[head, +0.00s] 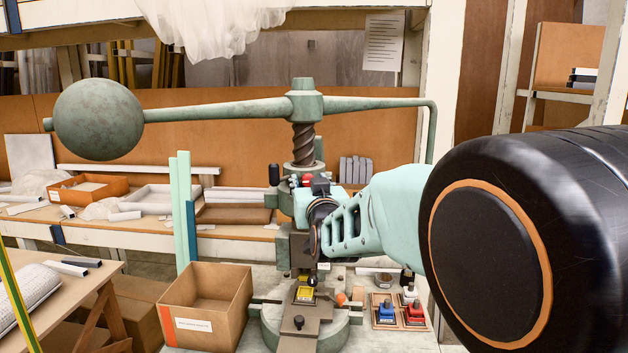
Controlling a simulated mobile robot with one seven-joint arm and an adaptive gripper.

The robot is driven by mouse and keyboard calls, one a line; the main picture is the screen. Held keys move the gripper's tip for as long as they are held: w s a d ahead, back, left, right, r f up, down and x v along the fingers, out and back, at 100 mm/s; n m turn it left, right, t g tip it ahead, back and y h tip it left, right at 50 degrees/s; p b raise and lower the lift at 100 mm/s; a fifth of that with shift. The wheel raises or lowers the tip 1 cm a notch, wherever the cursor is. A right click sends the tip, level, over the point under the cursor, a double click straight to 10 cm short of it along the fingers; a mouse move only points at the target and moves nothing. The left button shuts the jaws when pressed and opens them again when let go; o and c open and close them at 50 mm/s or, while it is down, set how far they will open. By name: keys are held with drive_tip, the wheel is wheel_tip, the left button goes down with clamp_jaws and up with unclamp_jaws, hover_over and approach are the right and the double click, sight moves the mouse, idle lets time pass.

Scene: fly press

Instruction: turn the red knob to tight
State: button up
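The green fly press has a screw (303,140), a long arm with a round ball weight (98,119), and a base (275,325) on the bench. A small red part (307,180), which looks like the red knob, shows at the press head just below the screw. My arm reaches in from the right, and my gripper (319,187) is at the press head, close beside the red part. My wrist covers much of the gripper. I cannot tell whether the fingers touch the knob or whether they are open.
An open cardboard box (205,310) stands left of the press base. A yellow block (305,294) sits under the press. A side table (75,295) stands left.

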clamp_jaws()
drive_tip(key=shift+f+b, duration=0.1)
drive_tip(key=shift+b, duration=0.4)
drive_tip(key=m+b, duration=0.8)
drive_tip(key=m, duration=0.1)
drive_tip(key=m+b, duration=0.8)
drive_tip(key=shift+d+m+b, duration=0.2)
drive_tip(key=shift+m+b, duration=0.15)
drive_tip(key=shift+m, duration=0.05)
idle(0.3)
